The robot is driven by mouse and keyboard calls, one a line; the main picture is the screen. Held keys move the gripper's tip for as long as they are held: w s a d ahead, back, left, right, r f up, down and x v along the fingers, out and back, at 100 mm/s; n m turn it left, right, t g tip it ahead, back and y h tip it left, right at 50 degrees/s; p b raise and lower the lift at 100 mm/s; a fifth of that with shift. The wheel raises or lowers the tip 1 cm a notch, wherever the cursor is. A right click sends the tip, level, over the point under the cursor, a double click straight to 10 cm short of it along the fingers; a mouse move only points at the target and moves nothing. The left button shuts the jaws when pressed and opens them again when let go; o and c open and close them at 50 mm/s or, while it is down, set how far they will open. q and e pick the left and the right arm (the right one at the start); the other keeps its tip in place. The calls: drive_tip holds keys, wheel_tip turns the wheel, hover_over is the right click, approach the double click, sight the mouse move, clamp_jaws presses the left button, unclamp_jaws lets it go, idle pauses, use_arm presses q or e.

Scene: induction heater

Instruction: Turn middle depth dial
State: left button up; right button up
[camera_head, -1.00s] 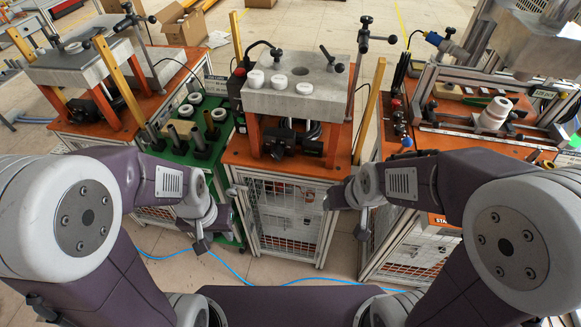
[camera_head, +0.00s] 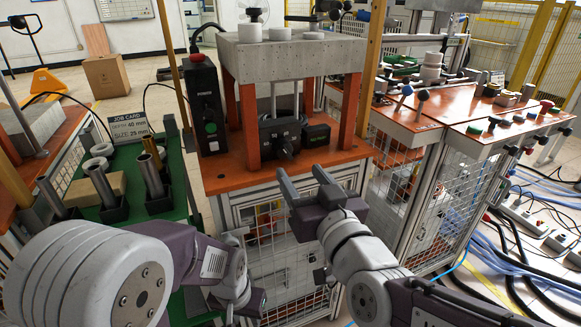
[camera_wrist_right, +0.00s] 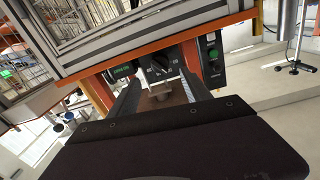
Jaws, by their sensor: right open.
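The depth dial (camera_head: 287,145) is a black knob on the front of a black box (camera_head: 268,132) with white markings. The box stands on the orange top of the middle heater station, under the grey block. My right gripper (camera_head: 305,178) is open and empty, in front of and below the dial, apart from it. In the right wrist view the dial (camera_wrist_right: 158,70) shows beyond the open fingers (camera_wrist_right: 160,96); its exact pointer setting is too small to read. My left gripper (camera_head: 250,300) hangs low at the left, away from the dial; its jaws are unclear.
A power box (camera_head: 204,105) with a green button stands left of the dial, and orange legs (camera_head: 248,125) flank it. A job card (camera_head: 129,126) reads depth 40 mm, size 25 mm. A green table (camera_head: 120,213) with metal cylinders is at the left.

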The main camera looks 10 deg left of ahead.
sight(287, 156)
drive_tip(key=b+x, duration=0.2)
drive_tip(key=x, duration=0.6)
drive_tip(key=shift+d+f, duration=0.1)
drive_tip(key=shift+f, duration=0.05)
drive_tip(key=shift+w+a, duration=0.25)
drive_tip(key=shift+w, duration=0.05)
